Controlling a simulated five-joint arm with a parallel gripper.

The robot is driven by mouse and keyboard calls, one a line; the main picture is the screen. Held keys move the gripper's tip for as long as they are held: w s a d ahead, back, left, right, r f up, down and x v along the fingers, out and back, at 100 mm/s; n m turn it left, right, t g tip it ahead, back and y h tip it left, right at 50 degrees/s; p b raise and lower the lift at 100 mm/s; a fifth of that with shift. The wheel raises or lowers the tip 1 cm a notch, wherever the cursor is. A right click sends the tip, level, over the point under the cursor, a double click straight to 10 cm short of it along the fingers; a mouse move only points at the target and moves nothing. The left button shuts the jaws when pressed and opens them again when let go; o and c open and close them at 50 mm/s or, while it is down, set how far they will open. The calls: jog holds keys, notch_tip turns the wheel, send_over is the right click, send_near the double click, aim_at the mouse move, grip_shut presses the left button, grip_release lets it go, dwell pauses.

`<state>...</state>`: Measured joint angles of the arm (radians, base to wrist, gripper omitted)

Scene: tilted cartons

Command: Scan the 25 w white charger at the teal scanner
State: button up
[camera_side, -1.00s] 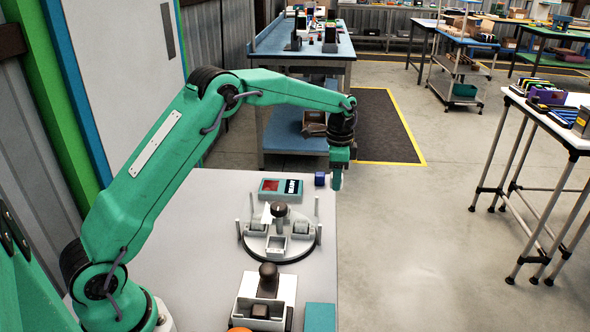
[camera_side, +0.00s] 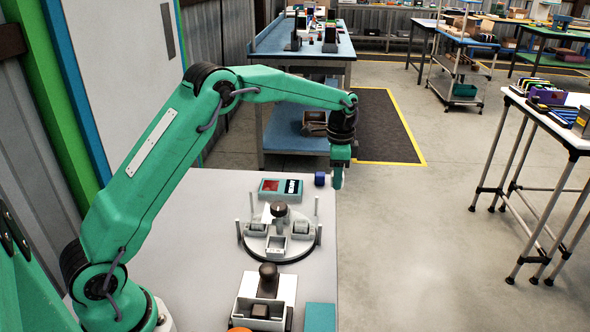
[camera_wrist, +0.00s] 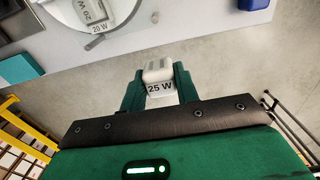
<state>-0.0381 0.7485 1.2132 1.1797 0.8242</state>
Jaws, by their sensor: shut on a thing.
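The white charger (camera_wrist: 158,76), marked 25 W, is held between the two green fingers of my gripper (camera_wrist: 159,88), its label facing the wrist camera. In the side view my gripper (camera_side: 338,177) hangs at the table's right edge, to the right of the scanner; the charger cannot be made out there. The teal scanner (camera_side: 281,188), with a red window and a dark display, lies at the far end of the grey table. I do not see the scanner in the wrist view.
A round fixture (camera_side: 257,248) with posts and holders stands in front of the scanner. A 20 W charger (camera_wrist: 92,12) sits there. A blue block (camera_side: 320,179) is beside the scanner. A white holder (camera_side: 250,308) and teal block (camera_side: 320,317) are nearer. Open floor lies right.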

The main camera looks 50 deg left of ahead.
jog(key=s+a+r, duration=0.2)
jog(key=s+a, duration=0.1)
jog(key=a, duration=0.7)
jog(key=s+a+r, duration=0.2)
jog(key=s+a, duration=0.1)
jog(key=a, duration=0.8)
jog(key=shift+s, duration=0.35)
jog(key=shift+f, duration=0.15)
jog(key=shift+f, duration=4.3)
notch_tip(320, 180, up, 6)
